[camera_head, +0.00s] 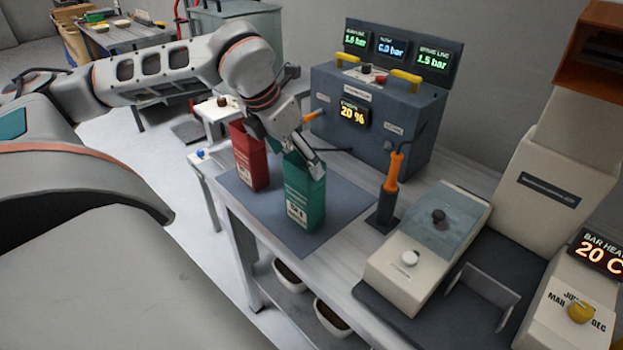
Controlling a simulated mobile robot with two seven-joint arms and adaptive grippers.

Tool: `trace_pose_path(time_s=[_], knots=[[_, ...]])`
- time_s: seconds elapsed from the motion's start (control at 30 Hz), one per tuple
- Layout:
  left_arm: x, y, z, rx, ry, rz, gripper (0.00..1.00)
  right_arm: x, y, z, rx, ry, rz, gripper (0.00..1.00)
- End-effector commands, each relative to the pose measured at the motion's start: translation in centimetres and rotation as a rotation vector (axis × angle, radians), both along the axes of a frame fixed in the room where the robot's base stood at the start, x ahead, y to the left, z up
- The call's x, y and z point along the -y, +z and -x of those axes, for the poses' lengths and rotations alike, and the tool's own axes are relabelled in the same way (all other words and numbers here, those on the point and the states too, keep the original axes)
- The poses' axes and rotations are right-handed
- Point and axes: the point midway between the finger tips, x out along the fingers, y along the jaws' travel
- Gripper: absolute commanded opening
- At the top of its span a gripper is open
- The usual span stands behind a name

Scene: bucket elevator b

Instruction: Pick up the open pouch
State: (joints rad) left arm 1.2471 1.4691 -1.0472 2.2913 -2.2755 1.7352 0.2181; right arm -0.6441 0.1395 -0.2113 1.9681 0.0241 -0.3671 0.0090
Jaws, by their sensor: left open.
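A green pouch (304,199) stands upright on a dark mat on the bench in the head view. A red pouch (248,157) stands behind it to the left. My left arm comes in from the left and bends down over the pouches. My left gripper (309,166) is open at the top of the green pouch, with a finger over its upper edge. The gripper hides part of that upper edge, so I cannot tell whether anything lies between the fingers. My right gripper is not in view.
A dark mat (345,212) lies under the pouches. A grey control box (375,115) with lit displays stands behind. An orange-handled tool (392,175) stands in a holder to the right. A beige machine with a clear lid (435,222) is nearer right. Bowls sit on the lower shelf.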

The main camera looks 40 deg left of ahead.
Motion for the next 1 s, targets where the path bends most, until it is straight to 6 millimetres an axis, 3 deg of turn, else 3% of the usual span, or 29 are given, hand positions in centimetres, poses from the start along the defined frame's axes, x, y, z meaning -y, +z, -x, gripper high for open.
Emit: trace_pose_path(time_s=[0.2, 0.5, 0.8, 0.93, 1.0], knots=[[0.3, -2.1, -0.7, -0.001, -0.001, 0.000, 0.82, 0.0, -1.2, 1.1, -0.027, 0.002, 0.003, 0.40], [0.8, -5.8, -2.0, -0.002, 0.000, 0.000, 0.82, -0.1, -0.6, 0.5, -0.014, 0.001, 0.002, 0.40], [0.8, -6.3, -2.3, 0.000, 0.000, 0.000, 0.82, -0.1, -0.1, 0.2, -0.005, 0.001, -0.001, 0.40], [0.8, -6.3, -2.3, 0.000, 0.000, 0.000, 0.51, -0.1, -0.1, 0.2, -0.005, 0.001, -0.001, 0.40], [0.8, -6.3, -2.3, 0.000, 0.000, 0.000, 0.50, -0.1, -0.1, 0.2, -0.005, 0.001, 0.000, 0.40]])
